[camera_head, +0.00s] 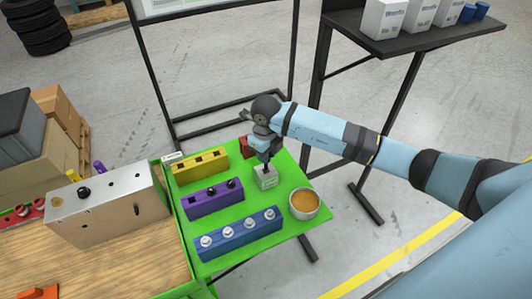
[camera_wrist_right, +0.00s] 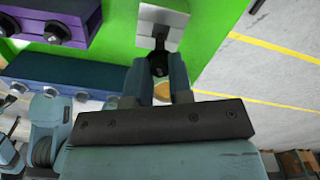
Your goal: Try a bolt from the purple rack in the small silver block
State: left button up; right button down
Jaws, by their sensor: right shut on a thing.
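The small silver block (camera_head: 267,180) stands on the green table top. My right gripper (camera_head: 265,162) is directly over it, pointing down, shut on a dark bolt. In the right wrist view the dark bolt (camera_wrist_right: 158,62) shows between the fingers (camera_wrist_right: 158,80), lined up with the block (camera_wrist_right: 163,22). I cannot tell how far the bolt sits in the block. The purple rack (camera_head: 214,203) lies to the left of the block with dark bolts in it; its left end looks empty. The rack also shows in the right wrist view (camera_wrist_right: 73,10). My left gripper is not in view.
A yellow rack (camera_head: 201,168) with dark holes lies behind the purple rack. A blue rack (camera_head: 240,237) with several silver bolts lies in front. A round bowl (camera_head: 304,206) with orange-brown contents is right of the block. A large metal box (camera_head: 110,205) stands on the wooden surface at left.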

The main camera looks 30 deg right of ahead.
aim_at(266, 169)
jog(key=shift+f, duration=0.15)
jog(key=shift+f+b, duration=1.85)
jog(key=shift+f, duration=0.65)
jog(key=c, duration=0.9)
grip_release()
jog(key=shift+c, duration=0.2)
jog(key=shift+r, duration=0.1)
jog(key=shift+r+p, duration=1.95)
jog(key=shift+r, duration=1)
